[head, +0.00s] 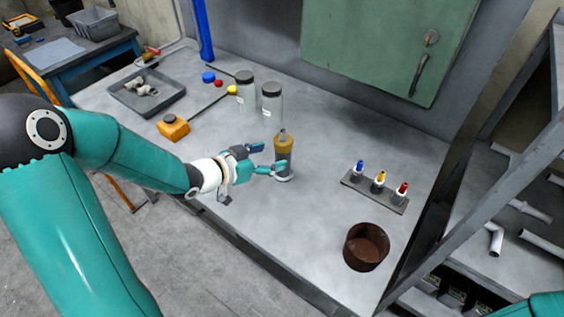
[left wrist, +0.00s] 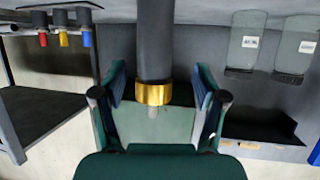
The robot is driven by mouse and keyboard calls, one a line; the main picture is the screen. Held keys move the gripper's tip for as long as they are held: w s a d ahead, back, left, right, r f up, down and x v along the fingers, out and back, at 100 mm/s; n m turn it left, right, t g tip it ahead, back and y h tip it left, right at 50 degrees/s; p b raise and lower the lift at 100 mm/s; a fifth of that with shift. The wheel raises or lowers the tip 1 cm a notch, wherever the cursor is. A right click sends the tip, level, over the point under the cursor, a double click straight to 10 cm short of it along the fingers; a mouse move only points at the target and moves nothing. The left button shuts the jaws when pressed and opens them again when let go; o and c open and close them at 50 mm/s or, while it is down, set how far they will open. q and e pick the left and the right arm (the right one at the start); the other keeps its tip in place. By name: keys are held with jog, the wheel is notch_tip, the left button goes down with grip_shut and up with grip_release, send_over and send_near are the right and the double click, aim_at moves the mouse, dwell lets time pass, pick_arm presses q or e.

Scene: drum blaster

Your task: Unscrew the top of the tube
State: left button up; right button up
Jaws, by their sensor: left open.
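The tube (head: 284,160) stands upright on the grey bench in the head view. It has a dark grey body, a brass-coloured top (head: 284,143) with a small tip, and a pale base. My left gripper (head: 268,157) is open at its left side, with the fingers reaching toward it. In the left wrist view, which looks upside down, the dark tube (left wrist: 155,40) and its gold top (left wrist: 153,94) lie between the open fingers (left wrist: 160,84), with a gap on each side. My right gripper is out of view.
Two clear jars (head: 271,102) stand behind the tube. An orange block (head: 173,128) and a grey tray (head: 130,102) lie to the left. A rack (head: 352,181) with blue, yellow and red-topped bottles and a rusty pot (head: 350,252) are to the right. The bench around the tube is clear.

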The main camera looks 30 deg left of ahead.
aim_at(277, 155)
pick_arm(q)
jog(key=x, duration=0.4)
jog(key=shift+s+d, duration=0.1)
jog(key=shift+d, duration=0.3)
jog(key=shift+w+d+f+p, duration=0.15)
jog(key=shift+w+p, duration=0.15)
jog(key=shift+w, duration=0.2)
grip_shut()
